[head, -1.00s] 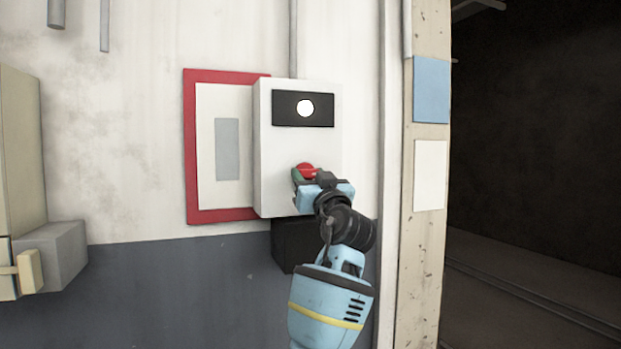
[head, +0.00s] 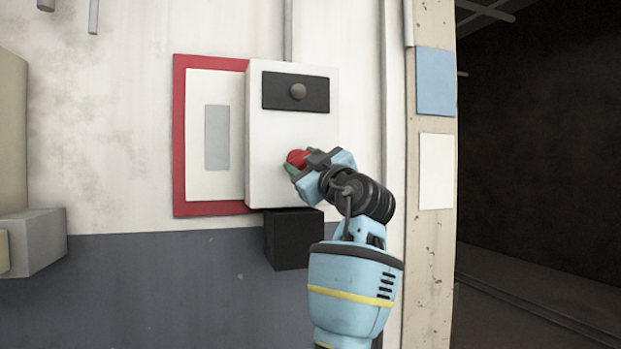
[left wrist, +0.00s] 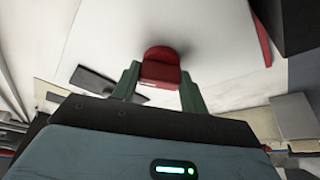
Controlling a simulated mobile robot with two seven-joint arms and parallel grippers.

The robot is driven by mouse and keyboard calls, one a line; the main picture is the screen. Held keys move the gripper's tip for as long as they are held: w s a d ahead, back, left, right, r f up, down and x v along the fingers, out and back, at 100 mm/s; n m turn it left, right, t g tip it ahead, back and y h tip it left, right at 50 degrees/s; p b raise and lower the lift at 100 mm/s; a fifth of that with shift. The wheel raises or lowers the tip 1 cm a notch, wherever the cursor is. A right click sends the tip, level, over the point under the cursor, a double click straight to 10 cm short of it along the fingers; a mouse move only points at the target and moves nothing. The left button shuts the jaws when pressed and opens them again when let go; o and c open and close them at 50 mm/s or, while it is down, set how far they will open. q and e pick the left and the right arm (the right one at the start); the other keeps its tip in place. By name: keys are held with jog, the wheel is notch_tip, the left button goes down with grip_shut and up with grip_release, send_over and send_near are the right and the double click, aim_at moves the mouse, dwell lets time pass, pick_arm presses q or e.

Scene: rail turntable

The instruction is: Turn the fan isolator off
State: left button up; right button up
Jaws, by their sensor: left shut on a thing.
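The isolator is a white box (head: 262,135) on the wall, with a red rotary knob (head: 297,158) on its front. Above the knob, a black panel (head: 318,94) carries a round lamp (head: 298,91), which is dark grey and unlit. My left gripper (head: 294,165) is shut on the red knob, its wrist tilted to the right. In the left wrist view the red knob (left wrist: 162,68) sits between the two green fingers (left wrist: 160,85). The knob's far side and pointer are partly hidden by the gripper. My right gripper is in neither view.
A red-framed white board (head: 179,140) is behind the box's left side. A black box (head: 292,240) is below it. A post (head: 428,250) with blue and white plates stands at right, beside a dark opening. Grey boxes (head: 38,240) are at far left.

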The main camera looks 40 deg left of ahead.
pick_arm(q)
jog(key=n, duration=0.2)
jog(key=shift+w+n+g, duration=0.1)
jog(key=shift+n+g, duration=0.2)
jog(key=shift+g, duration=0.1)
jog(key=shift+d+r+n+g+h+p, duration=0.15)
jog(key=shift+n+g+h, duration=0.35)
jog(key=shift+n, duration=1.15)
jog(key=shift+a+r+n+g+h+p, duration=0.15)
jog(key=shift+n+g+h, duration=0.35)
jog(key=shift+n, duration=1.2)
jog(key=shift+d+n+g+h+p, duration=0.1)
jog(key=shift+n+g+h+p, duration=0.3)
jog(key=shift+n, duration=1.25)
jog(key=o, duration=0.7)
jog(key=shift+o, duration=1.4)
